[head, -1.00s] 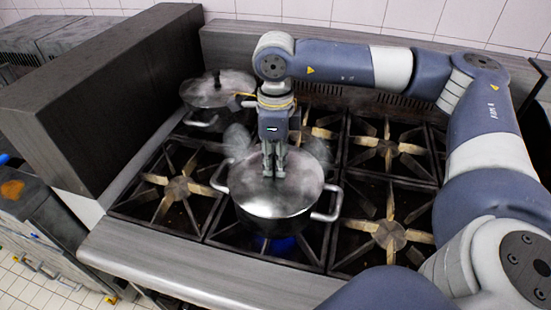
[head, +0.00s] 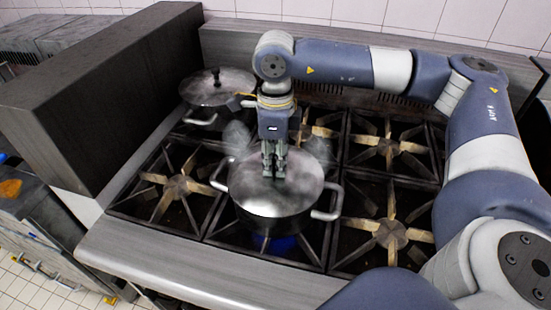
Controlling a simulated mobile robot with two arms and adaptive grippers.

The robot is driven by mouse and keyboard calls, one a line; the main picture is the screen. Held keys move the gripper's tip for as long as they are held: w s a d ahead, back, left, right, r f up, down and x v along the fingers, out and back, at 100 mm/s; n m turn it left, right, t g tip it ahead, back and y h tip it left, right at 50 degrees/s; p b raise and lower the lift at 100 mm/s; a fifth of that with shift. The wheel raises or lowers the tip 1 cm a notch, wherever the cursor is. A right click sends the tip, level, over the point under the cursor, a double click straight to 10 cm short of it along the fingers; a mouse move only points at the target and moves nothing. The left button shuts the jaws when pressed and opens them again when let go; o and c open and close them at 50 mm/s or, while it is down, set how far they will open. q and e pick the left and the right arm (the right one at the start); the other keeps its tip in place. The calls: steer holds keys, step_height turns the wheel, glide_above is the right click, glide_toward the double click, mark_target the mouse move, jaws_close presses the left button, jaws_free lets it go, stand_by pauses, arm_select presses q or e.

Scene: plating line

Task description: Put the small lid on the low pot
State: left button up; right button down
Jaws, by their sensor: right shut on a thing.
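A low dark pot (head: 275,222) with two side handles stands on a front burner, with a blue flame under it. A shiny round lid (head: 277,198) lies over the pot's mouth and looks level. My right gripper (head: 273,173) points straight down and is shut on the lid's knob, which its fingers hide. I cannot tell whether the lid's rim touches the pot all the way around. My left gripper is not in view.
A second lidded pot (head: 217,92) stands on the back left burner. Steam rises around the front pot. The burners to the right (head: 389,234) and left (head: 178,188) are empty. A tall dark panel (head: 100,85) borders the stove on the left.

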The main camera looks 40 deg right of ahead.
steer(key=c, duration=1.3)
jaws_free()
steer(key=shift+o, duration=0.3)
steer(key=o, duration=0.4)
steer(key=shift+r+p, duration=2.25)
steer(key=shift+r, duration=1.75)
steer(key=shift+s, duration=0.1)
